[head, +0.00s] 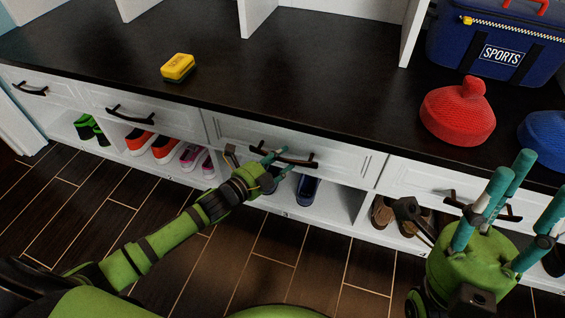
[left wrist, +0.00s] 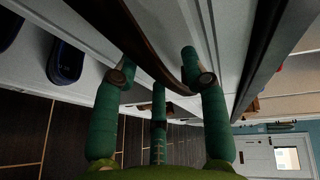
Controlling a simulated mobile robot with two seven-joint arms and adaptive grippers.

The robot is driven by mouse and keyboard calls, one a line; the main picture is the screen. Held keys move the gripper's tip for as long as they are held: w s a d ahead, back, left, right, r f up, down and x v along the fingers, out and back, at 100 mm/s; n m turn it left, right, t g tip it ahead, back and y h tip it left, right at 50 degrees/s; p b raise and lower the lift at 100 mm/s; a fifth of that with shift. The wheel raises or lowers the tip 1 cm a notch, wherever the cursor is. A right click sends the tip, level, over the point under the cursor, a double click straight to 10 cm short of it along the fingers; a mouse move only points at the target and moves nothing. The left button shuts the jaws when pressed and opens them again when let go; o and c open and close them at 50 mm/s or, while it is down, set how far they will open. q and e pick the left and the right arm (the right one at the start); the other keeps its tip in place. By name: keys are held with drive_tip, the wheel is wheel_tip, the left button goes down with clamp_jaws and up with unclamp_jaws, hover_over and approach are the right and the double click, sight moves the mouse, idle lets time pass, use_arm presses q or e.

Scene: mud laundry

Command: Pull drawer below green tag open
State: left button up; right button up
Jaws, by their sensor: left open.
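The white drawer (head: 345,160) in the middle of the bench front looks closed and has a dark curved handle (head: 297,160). My left gripper (head: 275,163) is at the left part of this handle. In the left wrist view the handle (left wrist: 145,48) runs between the spread fingers of the left gripper (left wrist: 157,72); I cannot tell whether they touch it. My right gripper (head: 525,185) has its teal fingers spread, in front of the drawer at the right (head: 425,180), and partly covers that drawer's handle. I cannot make out a green tag.
The dark bench top (head: 300,70) carries a yellow and green sponge (head: 178,67), a red rounded object (head: 457,112) and a blue sports bag (head: 495,45). Shoes, such as the orange pair (head: 150,142), sit in cubbies below the drawers. The wooden floor in front is clear.

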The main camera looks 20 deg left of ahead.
use_arm(q)
drive_tip(key=shift+w+d, duration=0.25)
drive_tip(key=shift+w, duration=0.2)
clamp_jaws()
drive_tip(key=shift+s, duration=0.2)
